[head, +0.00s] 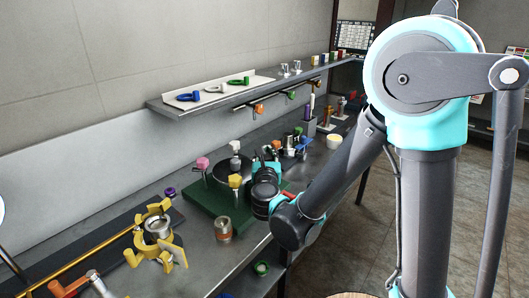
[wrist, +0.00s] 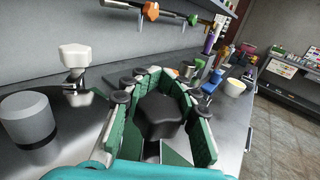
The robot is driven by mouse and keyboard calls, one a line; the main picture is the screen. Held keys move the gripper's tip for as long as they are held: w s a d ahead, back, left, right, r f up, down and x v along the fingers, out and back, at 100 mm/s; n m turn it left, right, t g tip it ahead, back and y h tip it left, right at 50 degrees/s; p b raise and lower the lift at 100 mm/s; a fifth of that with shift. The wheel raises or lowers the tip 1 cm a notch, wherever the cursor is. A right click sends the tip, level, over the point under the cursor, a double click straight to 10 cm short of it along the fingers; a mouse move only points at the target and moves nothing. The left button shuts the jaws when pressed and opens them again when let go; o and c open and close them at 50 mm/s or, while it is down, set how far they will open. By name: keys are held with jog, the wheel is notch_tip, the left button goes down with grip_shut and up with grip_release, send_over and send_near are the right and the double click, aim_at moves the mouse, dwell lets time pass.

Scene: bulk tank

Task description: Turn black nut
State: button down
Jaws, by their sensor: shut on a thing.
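The black nut (wrist: 160,112) is a lobed dark knob on a light post, seen in the middle of the wrist view. My gripper (wrist: 155,100) has its green-padded fingers on both sides of the nut and is shut on it. In the head view my gripper (head: 267,170) is at the right side of the round dark lid (head: 222,176) on the green base (head: 207,208). The black nut is hidden there behind my gripper and arm. A pink nut (head: 202,163), a yellow nut (head: 236,182) and a white nut (head: 235,146) stand around the lid.
A grey cylinder (wrist: 27,118) stands left of my gripper. A wall shelf (head: 225,97) with hanging coloured handles runs above the bench. Small parts and a cream bowl (head: 333,142) stand to the right. A yellow clamp-like part (head: 157,236) and a metal cylinder (head: 223,229) are in front.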

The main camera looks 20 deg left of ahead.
jog(key=shift+d+m+h, duration=0.25)
jog(key=shift+m+h, duration=0.55)
jog(key=shift+h, duration=0.4)
jog(key=shift+w+t, duration=0.1)
jog(key=shift+t, duration=0.2)
jog(key=c, duration=1.1)
grip_release()
jog(key=shift+c, duration=0.2)
jog(key=s+d, duration=0.1)
jog(key=s, duration=1.1)
jog(key=shift+d, duration=0.2)
